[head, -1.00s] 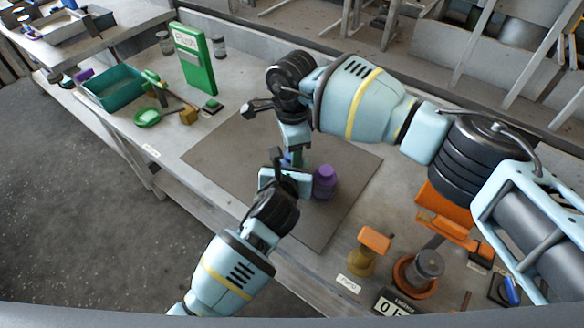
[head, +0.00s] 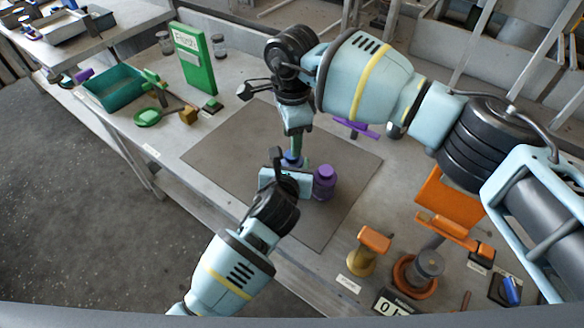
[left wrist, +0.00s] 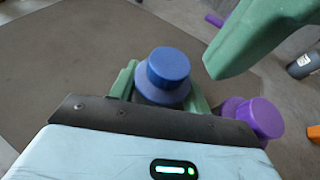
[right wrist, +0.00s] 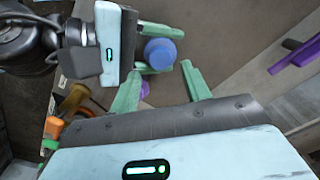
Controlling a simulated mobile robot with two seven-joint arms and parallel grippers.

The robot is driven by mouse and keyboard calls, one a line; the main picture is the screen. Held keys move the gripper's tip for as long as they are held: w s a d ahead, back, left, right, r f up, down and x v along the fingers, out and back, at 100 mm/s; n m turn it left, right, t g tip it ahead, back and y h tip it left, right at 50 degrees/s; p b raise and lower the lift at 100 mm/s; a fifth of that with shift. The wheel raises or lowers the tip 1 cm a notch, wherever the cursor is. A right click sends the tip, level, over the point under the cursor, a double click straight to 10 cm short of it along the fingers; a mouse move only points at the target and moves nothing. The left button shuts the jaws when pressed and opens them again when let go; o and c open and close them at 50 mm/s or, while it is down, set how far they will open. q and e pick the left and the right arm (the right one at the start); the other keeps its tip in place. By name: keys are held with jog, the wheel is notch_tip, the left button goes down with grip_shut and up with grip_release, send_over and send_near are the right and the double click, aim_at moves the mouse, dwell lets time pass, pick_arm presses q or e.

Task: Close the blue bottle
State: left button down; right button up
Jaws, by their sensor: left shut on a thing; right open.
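The blue bottle (head: 291,158) stands upright on the dark mat, partly hidden by my grippers in the head view. In the left wrist view, a round blue cap (left wrist: 169,67) sits on top of the bottle's wider blue shoulder (left wrist: 160,94); I cannot tell how tight it is. My left gripper (left wrist: 162,88) is shut on the bottle, with green fingers on either side of the body. My right gripper (right wrist: 160,70) is open above the bottle, its green fingers apart from the cap (right wrist: 163,52). One right finger (left wrist: 255,38) also shows in the left wrist view.
A purple bottle (head: 324,183) stands close to the right of the blue one. A purple tool (head: 355,127) lies behind. Orange-handled items (head: 375,240) are at the right, and a green box (head: 194,60) and teal bin (head: 113,88) at the left. The mat's left part is clear.

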jog(key=shift+r+n, duration=1.6)
jog(key=shift+r, duration=0.15)
jog(key=shift+f, duration=4.05)
jog(key=c, duration=1)
jog(key=shift+m, duration=1.7)
